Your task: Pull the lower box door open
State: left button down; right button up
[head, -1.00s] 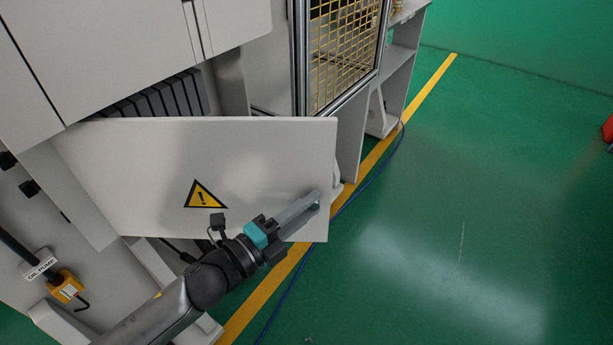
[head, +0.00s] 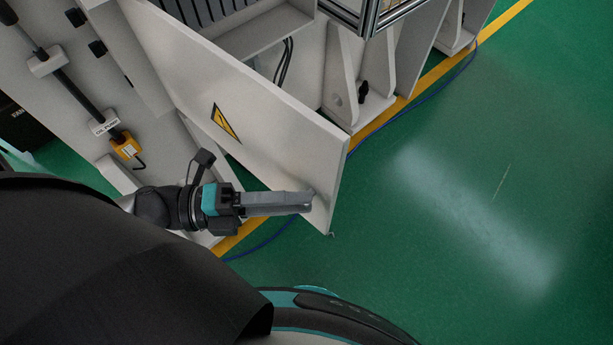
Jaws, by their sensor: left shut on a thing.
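The lower box door (head: 262,140) is a white panel with a yellow and black warning triangle (head: 226,123). It stands swung out from the machine at an angle, with a gap behind it where dark cables show. My left gripper (head: 306,201) lies along the door's front face near its free lower right corner. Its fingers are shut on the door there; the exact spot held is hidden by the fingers. My right gripper is not in view.
The white machine frame (head: 338,75) stands behind the door, with black cables (head: 284,62) inside. An orange padlock (head: 127,149) and an oil pump label are at left. A blue cable (head: 432,92) runs along a yellow floor line. Green floor (head: 430,250) at right is clear.

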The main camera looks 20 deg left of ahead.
pick_arm(q)
jog(key=shift+s+a+f, duration=0.15)
jog(key=shift+s+a, duration=0.05)
jog(key=c, duration=0.6)
grip_release()
jog(key=shift+d, duration=0.1)
jog(key=p+v, duration=0.1)
jog(key=v, duration=1.4)
jog(key=shift+a+p, duration=0.2)
jog(key=shift+p, duration=0.15)
jog(key=shift+w, duration=0.1)
